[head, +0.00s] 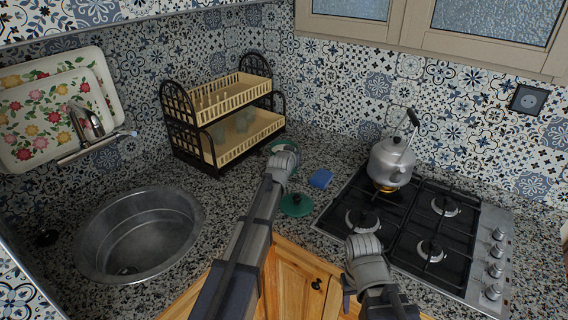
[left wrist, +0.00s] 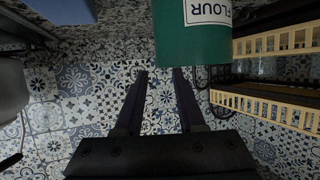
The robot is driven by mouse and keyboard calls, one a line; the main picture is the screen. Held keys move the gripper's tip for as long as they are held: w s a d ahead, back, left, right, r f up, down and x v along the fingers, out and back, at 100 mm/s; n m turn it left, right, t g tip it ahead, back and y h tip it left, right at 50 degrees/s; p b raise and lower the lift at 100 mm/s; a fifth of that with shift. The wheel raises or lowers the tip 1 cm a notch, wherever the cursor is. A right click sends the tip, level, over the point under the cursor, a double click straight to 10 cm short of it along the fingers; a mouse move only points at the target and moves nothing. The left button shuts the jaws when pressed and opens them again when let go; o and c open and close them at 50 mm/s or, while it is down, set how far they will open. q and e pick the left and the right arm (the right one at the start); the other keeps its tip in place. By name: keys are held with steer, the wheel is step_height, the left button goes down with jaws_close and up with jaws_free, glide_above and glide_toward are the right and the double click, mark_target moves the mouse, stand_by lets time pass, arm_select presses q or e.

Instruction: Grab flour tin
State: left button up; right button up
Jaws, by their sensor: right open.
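The flour tin is green with a white label reading FLOUR. It fills the top of the left wrist view (left wrist: 192,35), partly cut off by the frame edge. In the head view a green rim (head: 284,144) shows behind my left wrist, likely the same tin, mostly hidden. My left gripper (left wrist: 159,76) is open and empty, its fingertips close to the tin's end, with the tin slightly to the right of the gap. I cannot tell whether they touch. My right gripper (head: 348,289) is open, low by the counter's front edge, far from the tin.
A second round green item (head: 296,205) stands beside my left forearm. A blue sponge (head: 321,178) lies to its right. A two-tier dish rack (head: 228,125) is left of the tin. A kettle (head: 391,163) stands on the hob; a sink (head: 139,233) is left.

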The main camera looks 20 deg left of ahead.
arm_select(q)
steer(key=b+x, duration=0.1)
steer(key=x, duration=0.3)
steer(key=shift+w+d+f, duration=0.1)
steer(key=shift+w, duration=0.3)
steer(key=shift+c, duration=0.4)
steer(key=shift+s, duration=0.1)
jaws_close()
stand_by(0.5)
